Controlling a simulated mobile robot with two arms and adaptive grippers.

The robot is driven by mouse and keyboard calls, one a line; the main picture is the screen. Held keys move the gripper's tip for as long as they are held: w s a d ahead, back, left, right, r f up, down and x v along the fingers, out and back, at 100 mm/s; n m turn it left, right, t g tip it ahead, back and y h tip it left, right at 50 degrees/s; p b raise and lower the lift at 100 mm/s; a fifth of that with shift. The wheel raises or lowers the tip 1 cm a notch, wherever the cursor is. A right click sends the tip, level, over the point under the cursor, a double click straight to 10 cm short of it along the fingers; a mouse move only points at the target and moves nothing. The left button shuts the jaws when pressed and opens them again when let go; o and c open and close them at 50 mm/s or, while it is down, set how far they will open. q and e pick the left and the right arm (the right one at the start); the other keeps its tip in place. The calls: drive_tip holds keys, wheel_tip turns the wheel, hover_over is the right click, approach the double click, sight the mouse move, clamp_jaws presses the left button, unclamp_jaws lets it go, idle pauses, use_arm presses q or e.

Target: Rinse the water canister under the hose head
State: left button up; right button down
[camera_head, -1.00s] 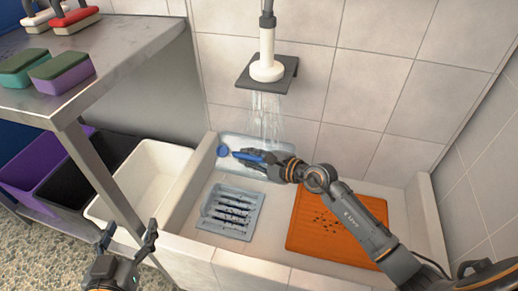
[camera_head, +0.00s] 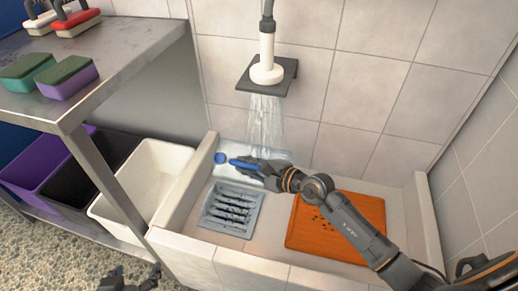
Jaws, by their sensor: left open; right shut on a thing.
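The water canister (camera_head: 221,158) shows as a blue cap, a blue handle and a pale, see-through body in the basin, against the back wall. My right gripper (camera_head: 246,167) is shut on its blue handle. The gripper and arm hide part of the canister. The hose head (camera_head: 267,73) is white and sits in a dark wall bracket above, with water streaming down onto the canister area. Whether the canister touches the basin floor I cannot tell. My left gripper (camera_head: 137,281) is open and empty at the bottom edge, partly cut off.
A steel table (camera_head: 120,65) at left carries sponges (camera_head: 68,80) and brushes (camera_head: 76,20). White, black and purple bins (camera_head: 143,190) stand beneath and beside it.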

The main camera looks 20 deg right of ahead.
use_arm(q)
drive_tip(key=s+a+f+g+y+p, duration=0.1)
drive_tip(key=s+a+f+g+p, duration=0.2)
drive_tip(key=s, duration=0.6)
drive_tip(key=shift+f+g+p, duration=0.95)
drive_tip(key=shift+f+g, duration=0.1)
drive_tip(key=shift+g, duration=0.35)
use_arm(e)
drive_tip(key=s+a, duration=0.4)
drive_tip(key=s, duration=0.2)
drive_tip(key=shift+s+a, duration=0.2)
drive_tip(key=shift+r, duration=0.1)
